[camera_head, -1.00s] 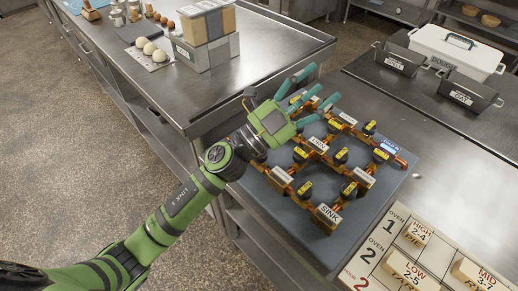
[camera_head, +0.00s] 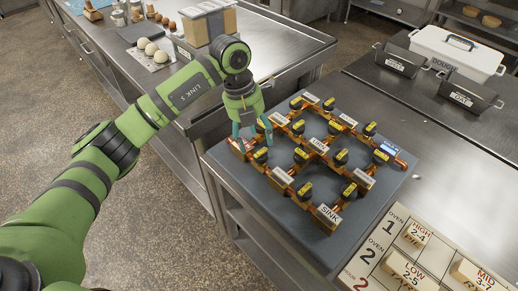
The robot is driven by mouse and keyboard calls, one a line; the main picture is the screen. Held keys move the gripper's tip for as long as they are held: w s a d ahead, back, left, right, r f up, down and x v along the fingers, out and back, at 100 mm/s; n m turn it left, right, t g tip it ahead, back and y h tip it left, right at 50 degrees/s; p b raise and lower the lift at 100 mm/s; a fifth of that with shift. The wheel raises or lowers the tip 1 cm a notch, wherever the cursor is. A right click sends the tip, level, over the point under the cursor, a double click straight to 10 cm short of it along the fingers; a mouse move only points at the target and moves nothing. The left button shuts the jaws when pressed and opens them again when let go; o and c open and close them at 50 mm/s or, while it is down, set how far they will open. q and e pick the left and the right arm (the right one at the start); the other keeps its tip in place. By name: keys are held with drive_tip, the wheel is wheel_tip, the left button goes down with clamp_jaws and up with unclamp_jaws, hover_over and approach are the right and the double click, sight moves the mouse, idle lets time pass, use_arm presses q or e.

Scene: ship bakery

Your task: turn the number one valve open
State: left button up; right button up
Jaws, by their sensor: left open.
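The valve board (camera_head: 236,178) is a dark grey plate on the steel counter, carrying copper pipes, pale labelled blocks and several black valve knobs with yellow tags. The numbers on the tags are too small to read, so I cannot tell which valve is number one. My left gripper (camera_head: 252,137) points down over the board's left corner, its teal fingers open and spread. A black knob with a yellow tag (camera_head: 261,155) is just below the fingers in the picture; I cannot tell whether they touch it. The gripper hides part of the piping there. My right gripper is out of view.
A block marked SINK (camera_head: 326,217) is at the board's near corner. A small lit blue display (camera_head: 390,147) is at its right. An oven card (camera_head: 372,250) lies at the front right. Black tins (camera_head: 468,92) and a white dough box (camera_head: 455,52) stand behind.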

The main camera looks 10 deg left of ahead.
sight(259, 151)
use_arm(q)
drive_tip(key=p+x, duration=0.1)
drive_tip(key=x, duration=0.3)
drive_tip(key=shift+d+f, duration=0.2)
drive_tip(key=shift+f, duration=0.15)
drive_tip(key=shift+f+p, duration=0.3)
drive_tip(key=shift+f, duration=0.15)
drive_tip(key=c, duration=1.1)
